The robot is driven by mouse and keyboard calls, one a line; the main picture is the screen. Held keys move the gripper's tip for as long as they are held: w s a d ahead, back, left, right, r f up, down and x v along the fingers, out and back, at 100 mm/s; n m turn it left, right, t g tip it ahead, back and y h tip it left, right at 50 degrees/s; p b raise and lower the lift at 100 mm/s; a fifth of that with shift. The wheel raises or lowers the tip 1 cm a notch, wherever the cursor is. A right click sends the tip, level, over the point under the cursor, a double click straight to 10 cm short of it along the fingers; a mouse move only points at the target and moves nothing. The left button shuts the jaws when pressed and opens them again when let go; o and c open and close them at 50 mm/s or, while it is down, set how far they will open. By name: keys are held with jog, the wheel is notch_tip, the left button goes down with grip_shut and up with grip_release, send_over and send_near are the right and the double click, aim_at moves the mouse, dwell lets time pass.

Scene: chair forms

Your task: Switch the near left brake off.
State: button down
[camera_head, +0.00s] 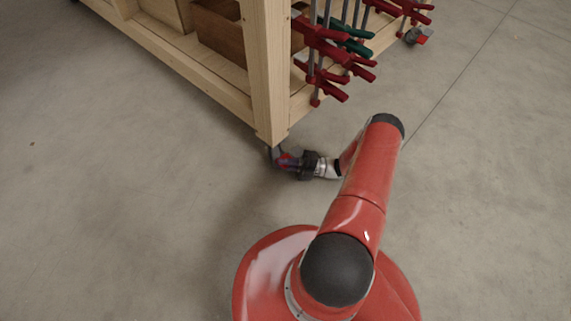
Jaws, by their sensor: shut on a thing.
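The near caster (273,153) sits under the near corner leg of a wooden workbench. A small red part, which looks like the brake lever (285,160), shows at the caster. My gripper (290,162) is down at floor level, reaching in from the right, with its fingers at this red part. It is shut on the brake lever. The fingertips are small and dark here, and most of the caster wheel is hidden behind them. I cannot tell from this view whether the lever is up or down.
The wooden workbench (262,75) stands above the caster, with wooden boxes (215,28) on its lower shelf. Red and green clamps (335,45) hang on its right side. Another caster (418,35) with a red part is at the far right. The concrete floor (110,220) around is clear.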

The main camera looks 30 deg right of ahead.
jog(key=c, duration=1.5)
grip_release()
jog(key=shift+d, duration=0.1)
jog(key=v, duration=0.7)
jog(key=shift+s+d+f, duration=0.15)
jog(key=shift+s+d, duration=0.05)
jog(key=shift+d, duration=0.05)
